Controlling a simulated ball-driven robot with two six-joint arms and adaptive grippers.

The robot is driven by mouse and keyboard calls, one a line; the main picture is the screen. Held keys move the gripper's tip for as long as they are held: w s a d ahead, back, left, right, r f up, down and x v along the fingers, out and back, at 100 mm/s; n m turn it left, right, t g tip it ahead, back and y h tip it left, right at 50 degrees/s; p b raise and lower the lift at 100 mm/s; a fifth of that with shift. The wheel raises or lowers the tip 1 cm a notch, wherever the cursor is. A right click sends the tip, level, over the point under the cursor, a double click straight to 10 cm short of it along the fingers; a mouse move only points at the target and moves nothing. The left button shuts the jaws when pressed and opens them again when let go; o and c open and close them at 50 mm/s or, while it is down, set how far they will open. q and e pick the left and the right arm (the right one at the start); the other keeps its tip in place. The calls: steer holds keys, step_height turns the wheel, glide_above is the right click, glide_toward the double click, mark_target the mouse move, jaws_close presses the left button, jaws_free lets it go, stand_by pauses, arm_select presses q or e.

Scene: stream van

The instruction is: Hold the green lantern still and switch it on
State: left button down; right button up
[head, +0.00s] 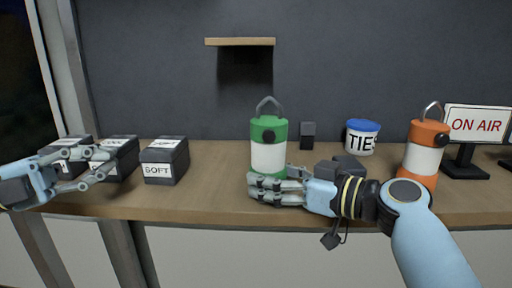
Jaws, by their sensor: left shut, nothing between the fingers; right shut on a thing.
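The green lantern (269,127) stands upright on the wooden counter. It has a green cap with a dark round knob (268,137), a white middle, a green base and a grey handle on top. I cannot tell from its white part whether it is lit. My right gripper (262,186) is shut on the lantern's lower part, and its fingers hide much of the base. My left gripper (108,166) is shut and empty at the far left, in front of the dark boxes and well away from the lantern.
Dark labelled boxes stand at the left, one reading SOFT (163,171). An orange lantern (422,157), a TIES tub (362,138), a small dark block (308,131) and an ON AIR sign (477,125) stand to the right. The counter (215,195) is clear left of the green lantern.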

mark_target(269, 136)
arm_select(q)
steer(key=s+d+r+m+g, duration=0.1)
steer(key=s+d+m, duration=0.1)
steer(key=d, duration=0.5)
steer(key=s+d+r+m+g+y, duration=0.1)
steer(key=s+d+m+g, duration=0.1)
steer(key=d, duration=0.5)
steer(key=shift+s, duration=0.4)
steer(key=w+d, duration=0.2)
steer(key=d, duration=0.1)
steer(key=w+d, duration=0.2)
steer(key=d, duration=0.1)
steer(key=w+d, duration=0.2)
steer(key=d, duration=0.1)
steer(key=shift+w+d, duration=0.25)
steer(key=shift+d, duration=0.1)
steer(key=shift+w, duration=0.1)
